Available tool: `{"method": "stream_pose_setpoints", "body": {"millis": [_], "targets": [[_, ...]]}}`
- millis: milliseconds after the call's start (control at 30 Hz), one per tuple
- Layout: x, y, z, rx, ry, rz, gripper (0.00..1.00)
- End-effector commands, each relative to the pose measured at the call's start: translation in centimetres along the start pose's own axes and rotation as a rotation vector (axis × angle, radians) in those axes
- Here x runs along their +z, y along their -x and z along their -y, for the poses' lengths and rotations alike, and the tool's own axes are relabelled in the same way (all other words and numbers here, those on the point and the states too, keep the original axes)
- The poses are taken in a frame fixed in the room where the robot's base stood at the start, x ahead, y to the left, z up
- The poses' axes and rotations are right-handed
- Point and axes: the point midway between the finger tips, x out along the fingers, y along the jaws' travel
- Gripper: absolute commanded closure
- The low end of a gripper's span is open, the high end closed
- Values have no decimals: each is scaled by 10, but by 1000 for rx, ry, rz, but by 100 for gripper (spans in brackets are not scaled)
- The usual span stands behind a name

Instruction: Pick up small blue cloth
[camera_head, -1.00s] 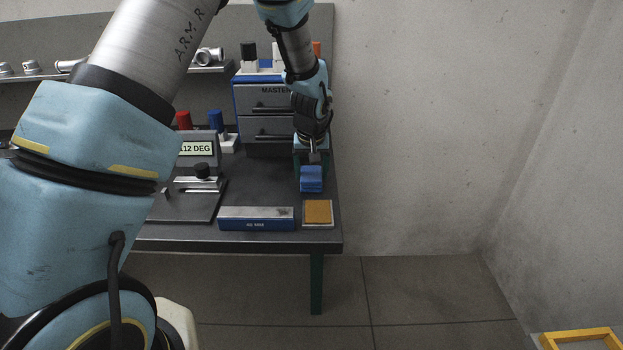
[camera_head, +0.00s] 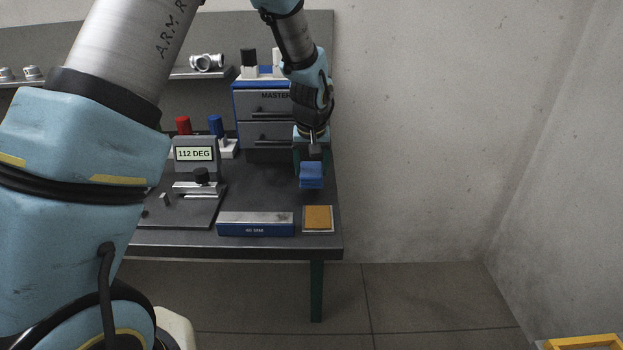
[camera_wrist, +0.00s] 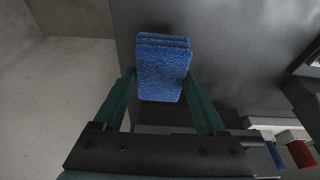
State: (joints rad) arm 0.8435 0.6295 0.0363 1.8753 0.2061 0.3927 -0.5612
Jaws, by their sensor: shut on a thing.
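The small blue cloth (camera_head: 311,178) is a folded, layered block near the right end of the dark bench. In the wrist view the cloth (camera_wrist: 163,68) sits between the two green fingers of my gripper (camera_wrist: 160,92). The gripper is shut on it, with a finger against each side. In the head view my gripper (camera_head: 311,163) points down over the bench with the cloth at its tips. The cloth appears raised a little above the bench top.
A blue-and-grey block (camera_head: 255,224) and an orange pad in a light tray (camera_head: 318,218) lie at the bench's front edge. A gauge reading 112 DEG (camera_head: 195,155) stands to the left. A drawer cabinet (camera_head: 264,110) stands behind. The wall is to the right.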

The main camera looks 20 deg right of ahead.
Motion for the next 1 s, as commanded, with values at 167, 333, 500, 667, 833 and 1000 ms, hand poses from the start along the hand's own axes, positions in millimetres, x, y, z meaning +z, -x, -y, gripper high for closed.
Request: {"method": "stream_pose_setpoints", "body": {"millis": [167, 333, 500, 667, 833, 1000], "targets": [[-11, 35, 0, 2, 2, -6, 81], [17, 47, -1, 1, -2, -1, 81], [63, 59, -1, 3, -4, -2, 81], [110, 71, -1, 3, -4, -2, 81], [146, 83, -1, 3, -3, -2, 81], [168, 90, 0, 1, -1, 0, 81]]}}
